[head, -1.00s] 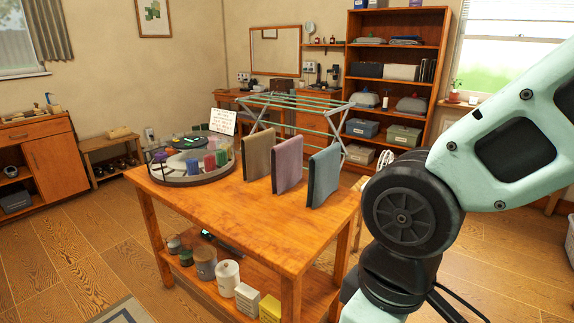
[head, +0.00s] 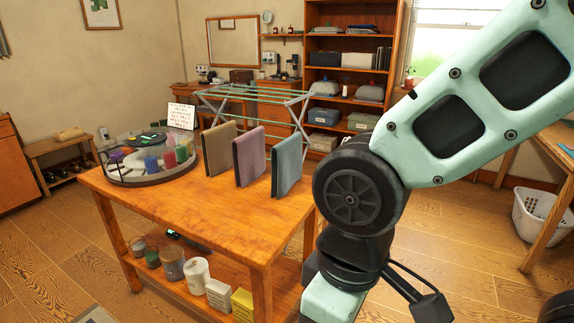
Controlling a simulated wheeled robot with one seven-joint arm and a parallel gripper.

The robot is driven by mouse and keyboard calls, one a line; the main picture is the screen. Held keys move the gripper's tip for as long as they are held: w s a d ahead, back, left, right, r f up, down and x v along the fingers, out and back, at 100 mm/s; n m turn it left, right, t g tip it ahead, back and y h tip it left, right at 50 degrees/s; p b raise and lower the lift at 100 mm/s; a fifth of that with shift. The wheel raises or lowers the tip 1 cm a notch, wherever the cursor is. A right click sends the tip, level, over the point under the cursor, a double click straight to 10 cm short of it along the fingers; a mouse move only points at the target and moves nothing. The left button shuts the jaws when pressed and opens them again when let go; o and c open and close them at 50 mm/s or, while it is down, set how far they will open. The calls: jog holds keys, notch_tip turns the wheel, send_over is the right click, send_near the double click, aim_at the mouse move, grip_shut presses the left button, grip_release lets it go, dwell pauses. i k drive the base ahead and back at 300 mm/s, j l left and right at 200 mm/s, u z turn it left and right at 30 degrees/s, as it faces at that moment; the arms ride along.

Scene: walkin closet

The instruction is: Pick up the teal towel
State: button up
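The teal towel (head: 289,165) stands upright, folded, on the wooden table at its right end. It is the rightmost of three towels in a row and looks greyish blue-teal. A mauve towel (head: 250,158) and a tan towel (head: 219,152) stand to its left, with gaps between them. My arm fills the right side of the head view, to the right of the teal towel and apart from it in the picture.
The wooden table (head: 205,208) has clear top in front of the towels. A round tray (head: 150,178) with coloured items sits at its left. A drying rack (head: 255,97) stands behind. Jars and boxes fill the lower shelf. A laundry basket (head: 540,218) is at far right.

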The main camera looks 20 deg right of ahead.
aim_at(286, 156)
jog(key=i+l+u, duration=0.25)
jog(key=i+l, duration=0.15)
jog(key=i+l+u, duration=0.3)
jog(key=i+l, duration=0.2)
jog(key=i+l+u, duration=0.25)
jog(key=l, duration=0.35)
jog(key=i, duration=0.1)
